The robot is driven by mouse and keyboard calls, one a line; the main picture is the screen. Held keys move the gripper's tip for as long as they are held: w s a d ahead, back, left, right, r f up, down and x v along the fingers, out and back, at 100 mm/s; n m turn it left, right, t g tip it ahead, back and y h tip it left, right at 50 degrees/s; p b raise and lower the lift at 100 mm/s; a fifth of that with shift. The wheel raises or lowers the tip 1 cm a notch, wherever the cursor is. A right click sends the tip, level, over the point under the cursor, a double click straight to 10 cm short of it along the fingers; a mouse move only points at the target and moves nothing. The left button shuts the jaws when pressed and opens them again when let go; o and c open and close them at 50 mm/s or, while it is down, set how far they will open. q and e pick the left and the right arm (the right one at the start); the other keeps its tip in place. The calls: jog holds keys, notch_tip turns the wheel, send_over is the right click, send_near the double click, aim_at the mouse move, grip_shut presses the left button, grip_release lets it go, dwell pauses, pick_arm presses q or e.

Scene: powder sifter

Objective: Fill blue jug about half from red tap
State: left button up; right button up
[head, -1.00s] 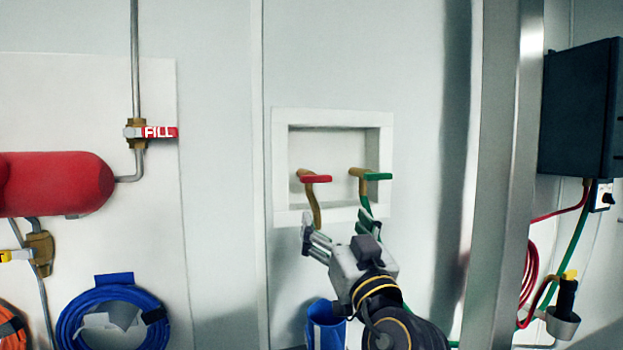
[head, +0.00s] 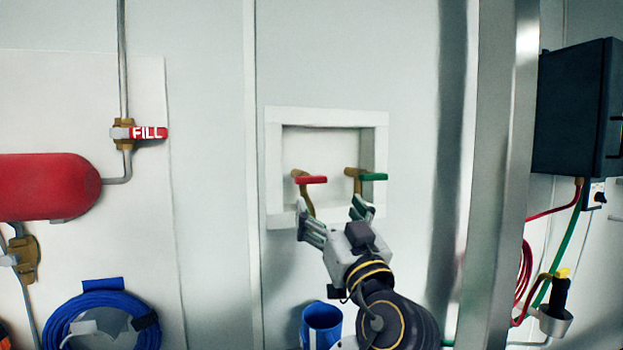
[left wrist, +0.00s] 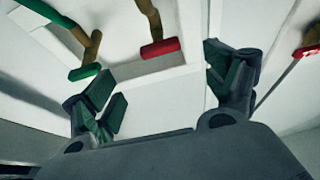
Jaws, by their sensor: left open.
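The red tap's handle (head: 311,180) sits level on a brass valve at the left of a white wall recess. Its brass spout hangs below. My left gripper (head: 332,213) is open and empty, just below the taps, with one finger beside the red tap's spout. In the left wrist view, the red handle (left wrist: 160,48) shows beyond the gap between the open fingers (left wrist: 168,85), with no clear contact. The blue jug (head: 322,325) stands upright below, beside my left arm. Its lower part is cut off, and its contents cannot be seen. My right gripper is not in view.
A green tap handle (head: 373,177) is close to the right of the red one. The recess frame (head: 275,165) surrounds both. A metal post (head: 498,180) stands to the right. A FILL valve (head: 148,133), red tank (head: 45,187) and blue hose coil (head: 65,325) are left.

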aim_at(313, 181)
pick_arm(q)
jog(key=p+x, duration=0.1)
jog(key=x, duration=0.4)
jog(key=shift+w+a+r+p, duration=0.1)
jog(key=shift+w+r+p, duration=0.15)
jog(key=shift+p, duration=0.15)
jog(key=p+x, duration=0.1)
jog(key=x, duration=0.3)
jog(key=shift+w, duration=0.1)
jog(key=shift+p+x, duration=0.55)
jog(key=shift+x, duration=0.45)
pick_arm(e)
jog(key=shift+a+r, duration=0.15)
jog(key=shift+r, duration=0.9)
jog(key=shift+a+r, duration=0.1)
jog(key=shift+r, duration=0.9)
pick_arm(q)
jog(key=shift+f, duration=0.1)
jog(key=shift+c, duration=0.3)
jog(key=c, duration=1)
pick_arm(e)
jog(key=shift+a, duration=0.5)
